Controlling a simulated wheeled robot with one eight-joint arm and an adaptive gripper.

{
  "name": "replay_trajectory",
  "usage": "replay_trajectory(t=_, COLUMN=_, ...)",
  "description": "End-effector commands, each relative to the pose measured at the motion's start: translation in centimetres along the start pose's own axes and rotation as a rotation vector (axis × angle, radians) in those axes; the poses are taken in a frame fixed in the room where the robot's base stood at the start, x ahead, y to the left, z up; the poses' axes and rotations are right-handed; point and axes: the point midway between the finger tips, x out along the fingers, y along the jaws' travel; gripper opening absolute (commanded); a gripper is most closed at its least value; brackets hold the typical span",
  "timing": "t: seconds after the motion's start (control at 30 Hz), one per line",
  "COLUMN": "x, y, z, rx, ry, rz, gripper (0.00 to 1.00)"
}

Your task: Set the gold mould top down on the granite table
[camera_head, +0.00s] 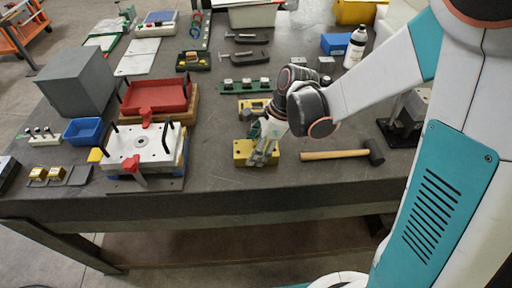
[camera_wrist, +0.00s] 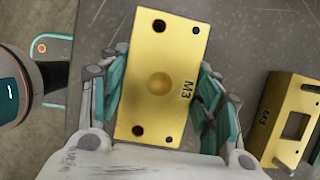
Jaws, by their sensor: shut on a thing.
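The gold mould top (camera_wrist: 162,72) is a rectangular block marked M3, with holes near its corners and a round dimple in the middle. My gripper (camera_wrist: 162,95) is shut on its two long sides in the wrist view. In the head view the gold mould top (camera_head: 242,152) is in my gripper (camera_head: 264,155), over the front part of the granite table (camera_head: 220,185). I cannot tell whether its underside touches the table.
A second gold block (camera_wrist: 290,118) marked M3, with a rectangular opening, lies close by; it also shows behind my gripper (camera_head: 252,108). A hammer (camera_head: 340,155) lies to the right. A white mould base (camera_head: 140,143) stands to the left. The table's front edge is near.

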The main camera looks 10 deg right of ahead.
Motion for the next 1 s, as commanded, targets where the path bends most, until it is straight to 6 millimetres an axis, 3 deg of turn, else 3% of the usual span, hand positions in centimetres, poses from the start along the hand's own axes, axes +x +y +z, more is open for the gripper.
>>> replay_trajectory(t=0.07, x=0.3, y=0.0, z=-0.1, rx=0.000, ry=-0.001, rz=0.000, gripper=0.05)
replay_trajectory(t=0.1, x=0.2, y=0.0, z=-0.1, rx=0.000, ry=0.000, rz=0.000, gripper=0.65)
replay_trajectory(t=0.17, x=0.2, y=0.0, z=-0.1, rx=0.000, ry=0.000, rz=0.000, gripper=0.78)
replay_trajectory(t=0.63, x=-0.4, y=0.0, z=0.1, rx=0.000, ry=0.000, rz=0.000, gripper=0.78)
replay_trajectory(t=1.0, x=-7.5, y=0.0, z=0.1, rx=0.002, ry=0.000, rz=-0.001, gripper=0.78)
